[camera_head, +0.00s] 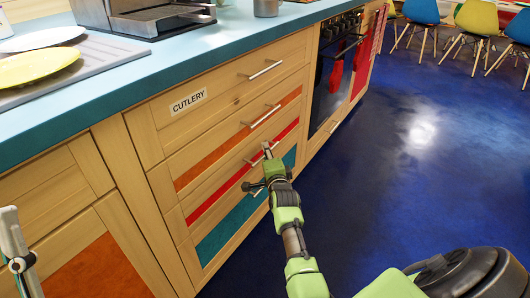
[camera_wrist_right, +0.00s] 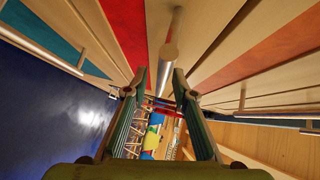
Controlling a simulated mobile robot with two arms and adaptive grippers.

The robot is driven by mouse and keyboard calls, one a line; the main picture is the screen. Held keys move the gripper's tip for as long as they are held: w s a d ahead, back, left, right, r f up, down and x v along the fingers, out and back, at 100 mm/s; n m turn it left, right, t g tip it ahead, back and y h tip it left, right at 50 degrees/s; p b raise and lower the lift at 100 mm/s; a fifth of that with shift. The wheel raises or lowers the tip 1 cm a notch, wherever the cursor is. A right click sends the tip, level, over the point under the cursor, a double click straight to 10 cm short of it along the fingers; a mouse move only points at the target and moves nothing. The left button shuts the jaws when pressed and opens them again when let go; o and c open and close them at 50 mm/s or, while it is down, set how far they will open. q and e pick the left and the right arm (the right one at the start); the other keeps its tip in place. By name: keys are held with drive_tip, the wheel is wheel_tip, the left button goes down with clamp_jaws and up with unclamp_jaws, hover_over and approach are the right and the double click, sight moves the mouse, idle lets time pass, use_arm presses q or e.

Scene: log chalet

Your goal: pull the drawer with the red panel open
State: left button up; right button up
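The drawer with the red panel (camera_head: 228,190) is third from the top in the wooden cabinet and looks shut. Its red strip also shows in the right wrist view (camera_wrist_right: 122,32). Its silver bar handle (camera_wrist_right: 170,48) shows there end-on, just beyond and between the fingertips; in the head view my gripper mostly hides it. My right gripper (camera_head: 267,156) is at this drawer's front. Its fingers (camera_wrist_right: 160,80) are apart, with nothing clamped. Whether they touch the bar I cannot tell. A grey piece of my left gripper (camera_head: 15,250) shows at the left edge, mostly cut off.
The CUTLERY drawer (camera_head: 225,92) and the orange-panel drawer (camera_head: 210,160) are above, the teal-panel drawer (camera_head: 232,222) below. Their handles stick out nearby. An oven (camera_head: 335,75) with red cloths stands to the right. Blue floor (camera_head: 400,170) is clear in front.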

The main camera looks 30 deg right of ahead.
clamp_jaws()
